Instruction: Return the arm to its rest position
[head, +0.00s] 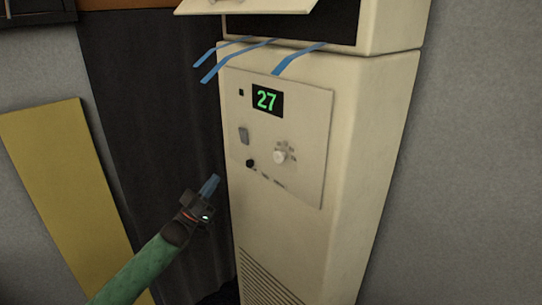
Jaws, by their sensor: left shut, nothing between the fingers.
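My left arm, in a green sleeve, comes in from the bottom left of the head view. My left gripper (212,184) has blue fingers that are shut with nothing between them. It points up and to the right, in front of the dark curtain and just left of the cream cabinet's front edge in the picture. I cannot tell its exact distance from the cabinet. My right gripper is not in view.
The tall cream cabinet (375,120) has a control panel (305,110), a display (267,99) reading 27, and a knob (280,155). Blue strips (298,59) hang from its upper opening. A yellow board (60,170) leans at left beside the dark curtain (145,110).

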